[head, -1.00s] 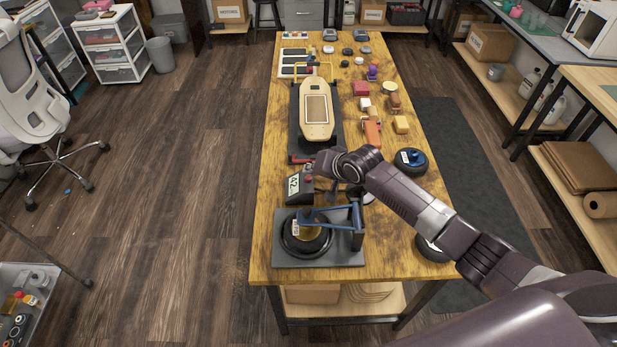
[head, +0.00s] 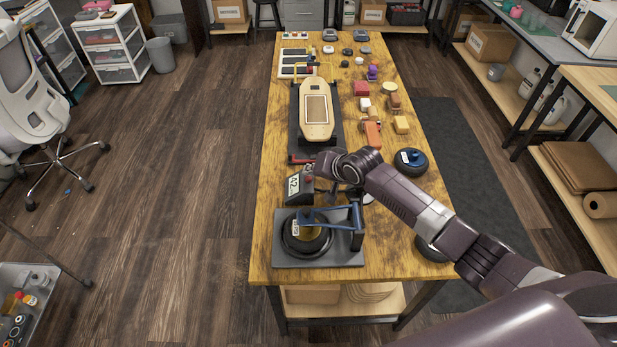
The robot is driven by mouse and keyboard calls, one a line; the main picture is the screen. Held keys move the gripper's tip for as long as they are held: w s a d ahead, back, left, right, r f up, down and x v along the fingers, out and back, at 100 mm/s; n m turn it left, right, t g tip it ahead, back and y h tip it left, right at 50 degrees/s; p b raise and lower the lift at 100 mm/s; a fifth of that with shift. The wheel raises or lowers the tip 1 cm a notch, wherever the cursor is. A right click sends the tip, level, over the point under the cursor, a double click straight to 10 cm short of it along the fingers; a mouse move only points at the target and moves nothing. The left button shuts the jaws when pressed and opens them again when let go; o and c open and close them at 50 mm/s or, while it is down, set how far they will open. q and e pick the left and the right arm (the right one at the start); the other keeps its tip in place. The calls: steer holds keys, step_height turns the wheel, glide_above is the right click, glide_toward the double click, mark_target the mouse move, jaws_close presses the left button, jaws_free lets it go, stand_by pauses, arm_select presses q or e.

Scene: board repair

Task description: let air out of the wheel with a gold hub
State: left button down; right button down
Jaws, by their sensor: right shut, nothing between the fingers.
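The wheel with a gold hub (head: 308,236) lies flat on a grey plate (head: 345,257) at the near end of the bench, its black tyre around the hub. A blue lever clamp (head: 330,219) reaches over it from the right. Behind it stands a dark gauge box (head: 297,190) with a display that seems to read 42 and a red button (head: 308,171) on top. My right gripper (head: 338,187) is shut and empty, low beside the gauge box on its right. My wrist partly hides the fingers, and I cannot tell whether they touch anything. My left gripper is not in view.
A wooden skateboard deck (head: 317,118) lies on a dark stand behind the gauge. A blue-hubbed wheel (head: 411,161) lies at the right edge, and another dark wheel (head: 432,250) is partly behind my arm. Several small items crowd the far right. The bench's left strip is clear.

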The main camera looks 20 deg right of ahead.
mark_target(311, 179)
steer(key=shift+f, duration=0.8)
stand_by(1.3)
stand_by(1.2)
steer(key=shift+r+p, duration=0.85)
steer(key=shift+r, duration=0.15)
step_height(311, 179, up, 5)
steer(key=p, duration=0.5)
steer(key=shift+r, duration=0.1)
steer(key=shift+f, duration=0.2)
stand_by(1.2)
